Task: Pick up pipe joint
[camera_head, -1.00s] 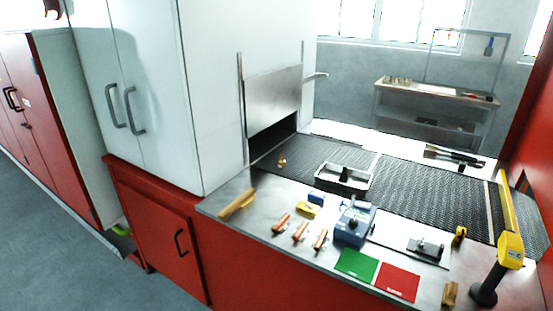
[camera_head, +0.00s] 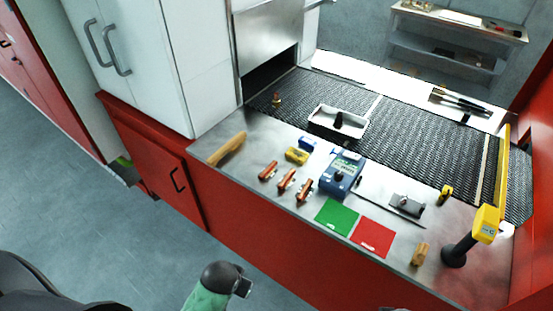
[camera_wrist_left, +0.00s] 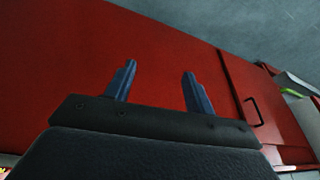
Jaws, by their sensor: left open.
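Three small copper-coloured pipe pieces lie in a row on the metal counter: the left one (camera_head: 268,171), the middle one (camera_head: 287,181) and the right one (camera_head: 305,191). I cannot tell their exact shape. A small brass-coloured piece (camera_head: 276,101) stands on the mesh belt near the oven mouth. My left gripper (camera_wrist_left: 157,84) is open and empty in the left wrist view, facing the red cabinet front. No copper piece shows between its fingers. My right gripper is not in view.
Beside the copper pieces are a blue device (camera_head: 342,174), a yellow item (camera_head: 297,155), a green mat (camera_head: 337,217) and a red mat (camera_head: 373,237). A yellow-topped post (camera_head: 486,223) stands at right.

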